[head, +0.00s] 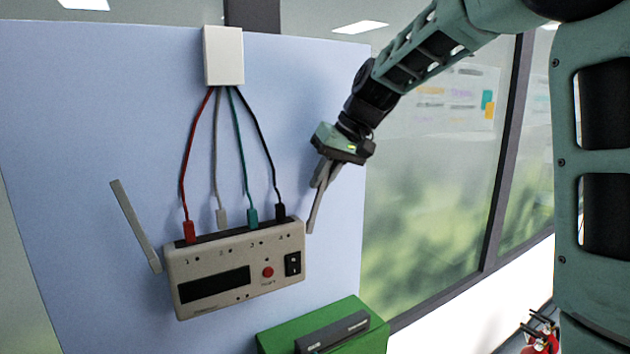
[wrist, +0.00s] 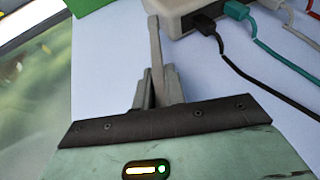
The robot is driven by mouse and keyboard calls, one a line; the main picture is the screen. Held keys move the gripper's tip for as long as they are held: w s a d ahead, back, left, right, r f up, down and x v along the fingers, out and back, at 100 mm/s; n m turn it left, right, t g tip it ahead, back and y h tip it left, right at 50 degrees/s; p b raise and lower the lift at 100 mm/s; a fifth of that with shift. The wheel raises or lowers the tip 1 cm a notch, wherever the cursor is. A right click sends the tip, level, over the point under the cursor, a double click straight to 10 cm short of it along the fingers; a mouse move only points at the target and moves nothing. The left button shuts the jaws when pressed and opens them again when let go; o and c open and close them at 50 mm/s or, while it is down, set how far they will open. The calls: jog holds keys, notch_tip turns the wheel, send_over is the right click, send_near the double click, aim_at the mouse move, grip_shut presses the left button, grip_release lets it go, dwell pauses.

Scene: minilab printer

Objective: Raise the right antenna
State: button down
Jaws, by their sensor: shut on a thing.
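The right antenna (head: 314,212) is a thin grey bar at the right end of the beige router box (head: 215,290). It stands up from the box's upper right corner, tilted a little to the right. My gripper (head: 323,175) is shut on the antenna's upper part. In the wrist view the antenna (wrist: 155,45) runs between the two fingers of my gripper (wrist: 157,85), and the router box (wrist: 182,14) shows beyond it. The left antenna (head: 136,226) stands up at the box's left end, leaning left. The fingers partly hide the antenna's tip.
Red, grey, teal and black cables run from plugs on the box's top up to a white wall box (head: 223,56). A green box (head: 330,330) with a dark handle is below right. The pale blue panel (head: 90,110) is clear around the left antenna.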

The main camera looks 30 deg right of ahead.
jog(key=shift+a+r+h, duration=0.15)
jog(key=shift+a+h, duration=0.35)
jog(key=shift+a, duration=0.1)
jog(key=c, duration=1.5)
grip_release()
jog(key=shift+o, duration=0.2)
jog(key=b+v, duration=0.4)
jog(key=v, duration=1.3)
jog(key=shift+r, duration=0.25)
